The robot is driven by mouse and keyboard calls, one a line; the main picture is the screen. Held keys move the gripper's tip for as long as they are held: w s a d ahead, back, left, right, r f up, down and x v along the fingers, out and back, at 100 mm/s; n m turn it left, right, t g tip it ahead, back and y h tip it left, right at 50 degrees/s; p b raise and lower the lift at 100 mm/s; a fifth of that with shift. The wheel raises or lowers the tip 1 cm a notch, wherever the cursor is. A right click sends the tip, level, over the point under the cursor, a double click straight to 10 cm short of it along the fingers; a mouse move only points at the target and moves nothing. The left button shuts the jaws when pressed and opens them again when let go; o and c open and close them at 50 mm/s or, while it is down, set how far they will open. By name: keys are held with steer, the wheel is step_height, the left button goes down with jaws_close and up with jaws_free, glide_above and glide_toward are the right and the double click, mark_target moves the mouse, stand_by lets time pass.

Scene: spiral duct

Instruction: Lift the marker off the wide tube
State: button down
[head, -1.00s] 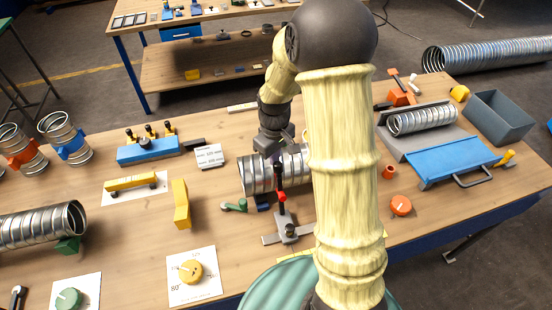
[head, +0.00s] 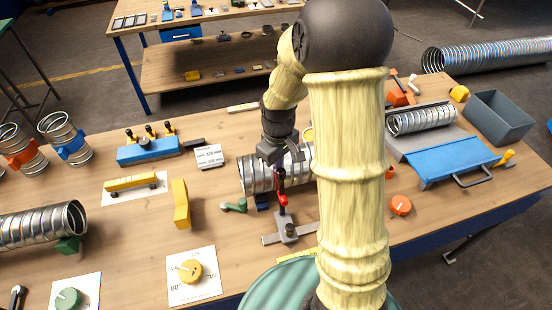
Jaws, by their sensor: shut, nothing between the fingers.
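A wide ribbed metal tube (head: 258,176) lies on the wooden bench behind a clamp with a red handle (head: 282,199). My arm hides the tube's right part. My gripper (head: 280,158) is just above the tube's top, shut, with nothing seen between its fingers. I cannot tell whether it touches the tube. I cannot make out the marker for certain; a yellow ring-like piece (head: 308,134) shows by the tube, partly behind my arm.
A white label block (head: 209,156), a yellow block (head: 181,203) and a green piece (head: 235,206) stand left of the tube.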

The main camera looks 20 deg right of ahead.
steer(key=shift+s+f, duration=0.25)
steer(key=shift+s, duration=0.4)
steer(key=shift+s+f, duration=0.25)
steer(key=shift+s, duration=0.35)
steer(key=shift+w, duration=1.1)
steer(key=shift+p, duration=0.3)
step_height(320, 180, up, 9)
steer(key=p, duration=0.7)
steer(key=shift+w+r+p, duration=0.2)
steer(key=shift+w+p, duration=0.1)
steer(key=shift+p, duration=0.1)
